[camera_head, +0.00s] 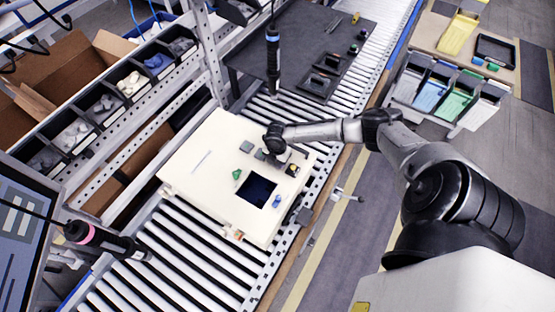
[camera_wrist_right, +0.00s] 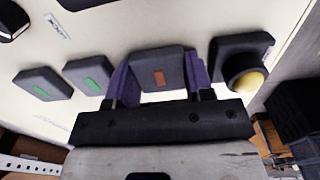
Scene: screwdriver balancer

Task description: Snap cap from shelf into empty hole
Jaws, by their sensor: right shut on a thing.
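My right gripper (camera_head: 283,160) is over the white panel (camera_head: 192,174) on the roller conveyor. In the right wrist view my right gripper (camera_wrist_right: 158,88) has its purple fingers on both sides of a dark square cap (camera_wrist_right: 157,79) with a red-brown mark and is shut on it. The cap is at the panel surface; I cannot tell whether it is seated or raised. Two similar caps with green marks (camera_wrist_right: 42,83) (camera_wrist_right: 90,75) sit beside it, to the left. The dark square opening (camera_head: 257,191) is in the panel. My left gripper is not in view.
A yellow button in a black housing (camera_wrist_right: 245,72) stands close to the right of the gripped cap. A green part (camera_head: 237,174) and a blue part (camera_head: 276,202) are on the panel. Two screwdrivers (camera_head: 273,60) (camera_head: 105,240) hang nearby. Shelf bins (camera_head: 132,84) stand at left.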

